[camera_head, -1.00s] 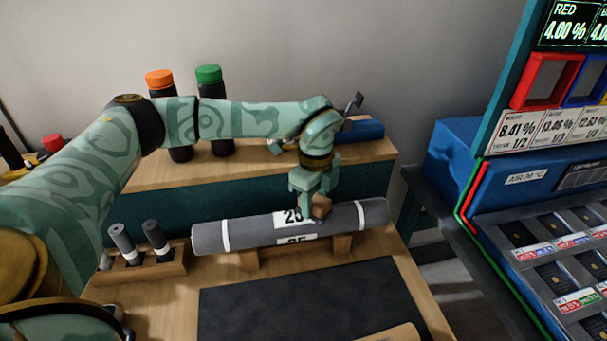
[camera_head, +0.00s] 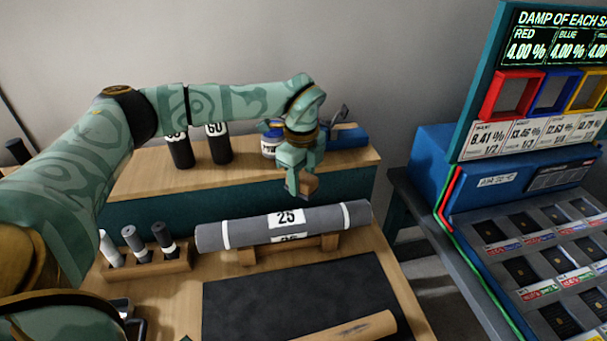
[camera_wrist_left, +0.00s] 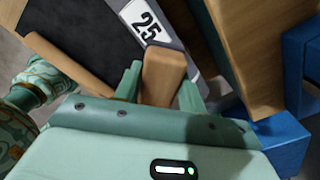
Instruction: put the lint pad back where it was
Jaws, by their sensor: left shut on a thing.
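The lint pad, a tan-brown block (camera_head: 308,184), is held between the fingers of my left gripper (camera_head: 302,182). In the left wrist view the same block (camera_wrist_left: 163,75) stands between the two teal fingers of the gripper (camera_wrist_left: 160,88). My left gripper is shut on it, above and behind the right part of a grey roll (camera_head: 255,229) labelled 25, apart from the roll. The grey roll lies on a wooden cradle (camera_head: 247,257). My right gripper does not show in these views.
A wooden rack (camera_head: 150,262) holds small rolls at left. A dark mat (camera_head: 290,300) lies in front. A blue machine (camera_head: 433,160) stands right.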

